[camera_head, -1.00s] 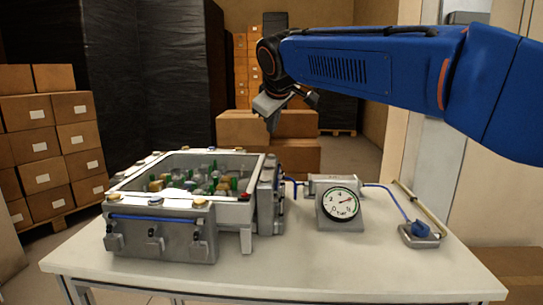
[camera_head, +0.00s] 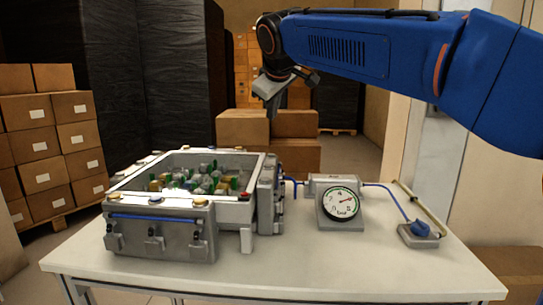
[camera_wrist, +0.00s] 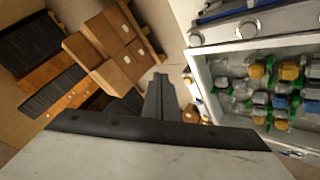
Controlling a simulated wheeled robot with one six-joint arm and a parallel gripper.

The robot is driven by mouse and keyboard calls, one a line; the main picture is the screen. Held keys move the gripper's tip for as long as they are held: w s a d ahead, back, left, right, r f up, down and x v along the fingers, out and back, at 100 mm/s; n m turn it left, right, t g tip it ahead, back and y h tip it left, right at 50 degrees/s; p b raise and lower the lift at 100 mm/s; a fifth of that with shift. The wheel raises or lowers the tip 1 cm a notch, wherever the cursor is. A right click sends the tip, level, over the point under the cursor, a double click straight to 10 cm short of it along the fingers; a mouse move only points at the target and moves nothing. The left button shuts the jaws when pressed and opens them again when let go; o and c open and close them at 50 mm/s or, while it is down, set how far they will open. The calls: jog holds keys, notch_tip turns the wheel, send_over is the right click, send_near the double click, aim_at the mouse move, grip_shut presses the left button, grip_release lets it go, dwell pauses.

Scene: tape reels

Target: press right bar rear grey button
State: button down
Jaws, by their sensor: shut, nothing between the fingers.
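The right bar (camera_head: 267,190) is a grey block along the right side of the open box on the table. Small round caps sit on its top, and a grey one (camera_head: 271,158) shows at its rear end. My gripper (camera_head: 272,111) is shut and empty, in the air above and behind the bar, touching nothing. In the wrist view the closed fingers (camera_wrist: 160,88) point up the picture. That view also shows a grey bar (camera_wrist: 272,22) with round buttons at top right; I cannot tell which bar it is.
The box (camera_head: 180,203) holds several coloured vials, with a front bar (camera_head: 160,235) on its near side. A gauge (camera_head: 341,205) and a small block with a blue knob (camera_head: 420,232) stand to the right. Cardboard boxes (camera_head: 242,130) lie behind the table.

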jog(key=shift+f, duration=4.4)
jog(key=shift+f, duration=0.8)
jog(key=shift+r, duration=0.8)
jog(key=shift+r, duration=2.5)
